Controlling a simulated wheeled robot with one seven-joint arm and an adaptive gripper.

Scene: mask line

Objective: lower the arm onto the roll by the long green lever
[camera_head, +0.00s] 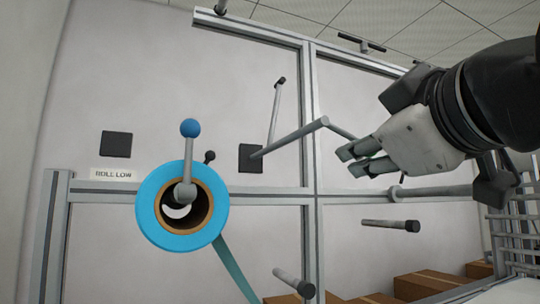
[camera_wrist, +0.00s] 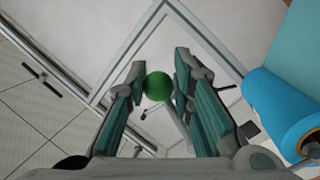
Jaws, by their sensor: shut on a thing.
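My gripper (camera_head: 358,162) reaches in from the right in the head view and is shut on the green ball knob (camera_wrist: 158,87) of the long lever. The knob sits between my fingers in the wrist view; in the head view the fingers mostly hide it. A grey-green bent bar (camera_head: 292,138) runs from near a dark plate on the panel up to a bend and then down to my fingers. The blue roll (camera_head: 149,205) sits on a hub left of the bar, apart from it, with a blue band hanging down. Part of a blue roll shows at the right in the wrist view (camera_wrist: 283,112).
A lever with a blue ball (camera_head: 190,128) stands up in front of the roll. Grey pegs (camera_head: 391,225) stick out below my gripper. A label reading "ROLL LOW" (camera_head: 113,175) is left of the roll. Cardboard boxes (camera_head: 425,285) stand low at the back.

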